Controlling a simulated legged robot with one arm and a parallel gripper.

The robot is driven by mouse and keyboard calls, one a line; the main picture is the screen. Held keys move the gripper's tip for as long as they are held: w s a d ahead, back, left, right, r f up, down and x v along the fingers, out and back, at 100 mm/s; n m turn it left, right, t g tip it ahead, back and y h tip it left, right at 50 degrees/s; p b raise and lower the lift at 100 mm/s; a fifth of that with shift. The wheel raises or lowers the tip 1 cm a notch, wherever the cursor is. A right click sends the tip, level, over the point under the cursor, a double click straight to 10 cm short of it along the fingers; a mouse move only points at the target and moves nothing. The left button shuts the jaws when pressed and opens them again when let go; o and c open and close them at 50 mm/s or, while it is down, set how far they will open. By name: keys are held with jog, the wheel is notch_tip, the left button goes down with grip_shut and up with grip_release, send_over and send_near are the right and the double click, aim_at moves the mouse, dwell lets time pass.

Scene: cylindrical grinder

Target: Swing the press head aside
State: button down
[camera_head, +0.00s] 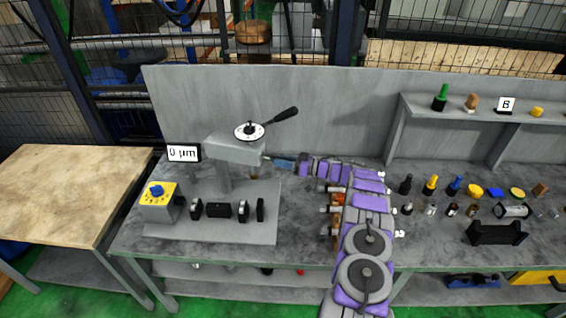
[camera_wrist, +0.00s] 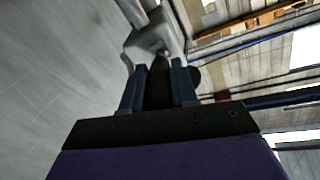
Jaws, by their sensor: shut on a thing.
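The press head (camera_head: 233,150) is a grey block on a column, standing over a grey base plate at the left of the bench. A white dial (camera_head: 249,131) with a black lever (camera_head: 284,116) sits on top of it. My gripper (camera_head: 270,161) is at the right end of the head. In the wrist view my gripper's two blue fingers (camera_wrist: 158,88) are shut on a dark handle (camera_wrist: 159,75) that joins the grey head (camera_wrist: 153,40). In the head view this handle is hidden by the fingers.
A 0 µm display (camera_head: 183,153) is left of the head. Small parts crowd the bench at right. A grey panel (camera_head: 320,115) stands behind.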

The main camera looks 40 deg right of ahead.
jog(key=c, duration=1.3)
grip_release()
jog(key=shift+f, duration=0.4)
jog(key=o, duration=0.4)
jog(key=shift+w+d, duration=0.1)
jog(key=shift+w, duration=0.1)
jog(key=shift+o, duration=0.2)
jog(key=shift+s+r, duration=0.15)
jog(key=shift+r, duration=0.1)
jog(key=shift+s+d, duration=0.15)
jog(key=v, duration=1.7)
jog(key=shift+f, duration=0.2)
